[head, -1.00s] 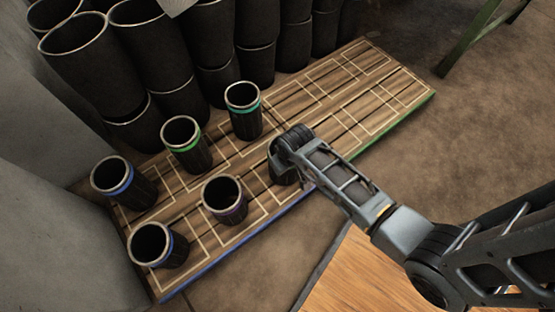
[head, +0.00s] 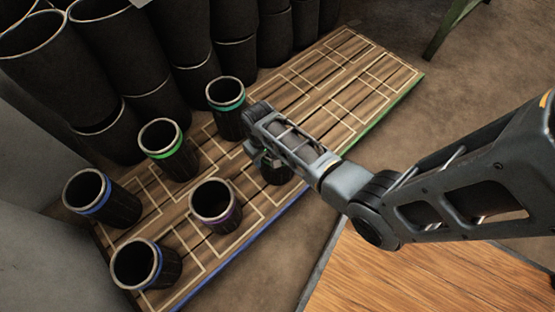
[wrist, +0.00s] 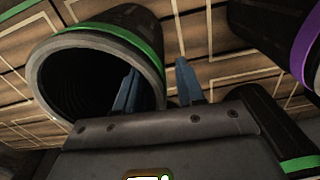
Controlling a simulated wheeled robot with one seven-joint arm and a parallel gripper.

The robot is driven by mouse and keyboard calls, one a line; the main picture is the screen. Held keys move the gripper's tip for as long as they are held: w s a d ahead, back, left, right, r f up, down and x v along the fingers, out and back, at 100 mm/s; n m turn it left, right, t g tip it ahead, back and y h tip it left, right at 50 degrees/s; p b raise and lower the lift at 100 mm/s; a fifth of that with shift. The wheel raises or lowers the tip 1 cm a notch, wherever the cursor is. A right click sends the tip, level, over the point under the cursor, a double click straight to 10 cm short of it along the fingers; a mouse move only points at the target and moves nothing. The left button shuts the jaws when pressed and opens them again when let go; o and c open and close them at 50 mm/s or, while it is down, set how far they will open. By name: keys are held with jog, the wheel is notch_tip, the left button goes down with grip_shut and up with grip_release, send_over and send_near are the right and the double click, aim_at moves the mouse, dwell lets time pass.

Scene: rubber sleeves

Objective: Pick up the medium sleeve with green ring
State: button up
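In the wrist view, a black sleeve with a green ring (wrist: 148,40) lies large at the left, its open mouth towards me. Contact cannot be told. In the head view, my gripper is hidden behind my arm, over a partly covered sleeve (head: 275,174). Another sleeve with a green ring (head: 170,150) stands upright left of my arm.
A teal-ringed sleeve (head: 228,108), a purple-ringed sleeve (head: 215,207) and two blue-ringed sleeves (head: 103,200) (head: 146,266) stand on the wooden board (head: 345,75). Large black tubes (head: 110,55) crowd behind. The board's right part is clear.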

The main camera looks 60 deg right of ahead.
notch_tip(320, 180, down, 2)
jog(key=shift+f+b, duration=0.15)
jog(key=shift+b, duration=0.15)
jog(key=shift+c, duration=0.4)
grip_shut()
dwell(0.8)
